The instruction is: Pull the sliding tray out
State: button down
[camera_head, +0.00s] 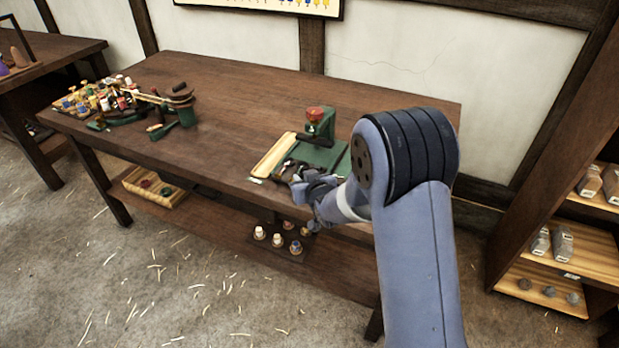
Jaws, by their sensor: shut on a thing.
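A green machine (322,152) with a red-topped post (315,114) stands near the right front of the long wooden table. A low dark part at its front, which looks like the sliding tray (283,170), sits by the table's front edge. My gripper (297,180) reaches in from the right and is shut at this front part. The fingertips are small and dark here, and my gripper and arm hide part of the tray and the machine's front. How far out the tray stands is hard to tell.
A pale wooden tray (272,157) lies just left of the machine. A crowded rack (100,97) and a green clamp-like device (181,105) stand at the table's left. Small spools (277,240) sit on the lower shelf. A shelf unit (560,230) stands right. The table's middle is clear.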

jog(key=shift+s+a, duration=0.1)
jog(key=shift+s, duration=0.15)
jog(key=c, duration=1.3)
grip_release()
jog(key=b+v, duration=0.1)
jog(key=v, duration=0.9)
jog(key=shift+s+d+r, duration=0.15)
jog(key=shift+s+d, duration=0.1)
jog(key=shift+s, duration=0.05)
